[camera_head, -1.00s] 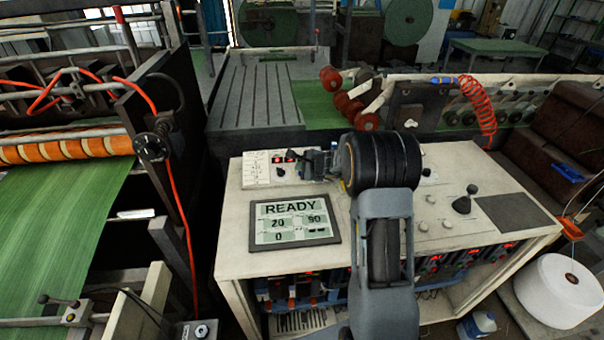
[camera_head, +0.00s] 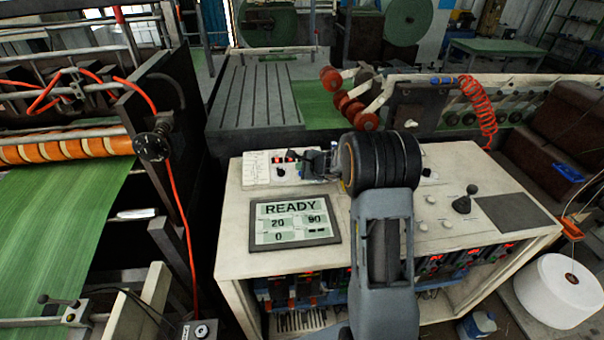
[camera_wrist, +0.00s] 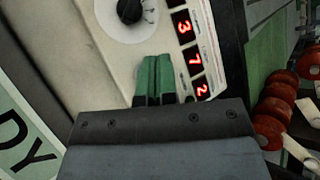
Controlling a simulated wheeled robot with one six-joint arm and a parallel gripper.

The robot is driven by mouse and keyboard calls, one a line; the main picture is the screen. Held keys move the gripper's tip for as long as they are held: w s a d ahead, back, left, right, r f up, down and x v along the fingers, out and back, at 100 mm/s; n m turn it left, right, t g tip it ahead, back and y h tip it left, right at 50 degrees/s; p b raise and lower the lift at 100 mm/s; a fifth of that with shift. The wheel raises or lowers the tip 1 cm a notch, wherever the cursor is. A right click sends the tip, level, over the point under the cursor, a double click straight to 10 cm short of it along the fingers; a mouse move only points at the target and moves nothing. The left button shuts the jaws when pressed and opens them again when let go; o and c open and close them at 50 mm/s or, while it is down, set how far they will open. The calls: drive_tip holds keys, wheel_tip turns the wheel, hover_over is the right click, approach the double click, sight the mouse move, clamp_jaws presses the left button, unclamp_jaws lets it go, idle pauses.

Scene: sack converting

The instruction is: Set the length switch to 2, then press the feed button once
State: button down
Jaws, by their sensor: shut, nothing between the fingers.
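My gripper (camera_head: 312,163) is over the back left of the cream control console (camera_head: 235,235), its fingers shut and empty. In the wrist view the green fingertips (camera_wrist: 153,80) are together over the panel, between a black rotary knob (camera_wrist: 130,10) with a marked dial and a column of red digits (camera_wrist: 191,52) reading 3, 7, 2. The knob is cut by the top edge, so its setting cannot be read. It also shows small in the head view (camera_head: 281,172). Whether the fingertips touch the panel cannot be told. No button is legibly marked as feed.
The console screen (camera_head: 293,222) reads READY, 20, 90 and 0. A printed card (camera_head: 256,168) lies left of the knob. Pale round buttons (camera_head: 431,200) and a black joystick (camera_head: 463,204) are right of my arm. Red rollers (camera_head: 357,106) stand behind the console.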

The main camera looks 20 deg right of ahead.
drive_tip(key=shift+w+f+b, duration=0.15)
drive_tip(key=shift+f+b, duration=0.7)
drive_tip(key=shift+b, duration=0.4)
idle(0.8)
drive_tip(key=shift+r, duration=0.15)
idle(0.3)
drive_tip(key=shift+r+p, duration=0.35)
drive_tip(key=shift+r, duration=0.45)
drive_tip(key=r+p, duration=0.1)
drive_tip(key=r, duration=0.1)
drive_tip(key=s+r+p, duration=0.1)
drive_tip(key=r, duration=0.1)
drive_tip(key=shift+s+a+r+p, duration=0.1)
drive_tip(key=shift+s+r+p, duration=0.1)
drive_tip(key=shift+r+p, duration=0.1)
idle(1.7)
